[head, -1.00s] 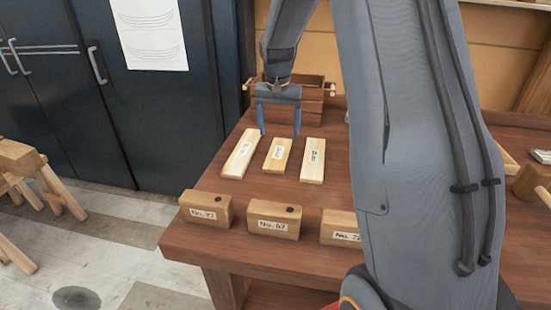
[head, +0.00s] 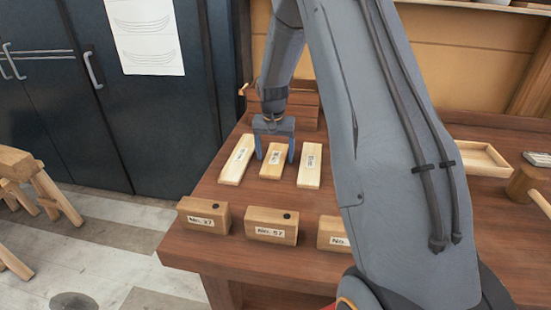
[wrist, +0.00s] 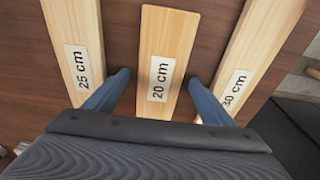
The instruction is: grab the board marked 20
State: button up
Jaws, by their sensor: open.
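The board marked 20 cm (wrist: 167,40) lies flat on the bench in the middle of three pale boards. It also shows in the head view (head: 271,162), where it is the shortest. My gripper (wrist: 157,88) is open, with one blue finger on each long side of this board. In the head view my gripper (head: 274,161) points down over the board. I cannot tell how far the fingertips are above the bench. The board marked 25 cm (wrist: 77,20) and the board marked 30 cm (wrist: 262,35) lie on either side, with narrow gaps between.
Wooden blocks labelled No. 27 (head: 203,216) and No. 57 (head: 270,225) stand along the bench's front edge, with a third partly behind my arm. A wooden box (head: 304,108) stands behind the boards. A shallow tray (head: 482,160) lies at the right.

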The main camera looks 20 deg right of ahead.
jog(key=shift+c, duration=0.6)
jog(key=c, duration=1.1)
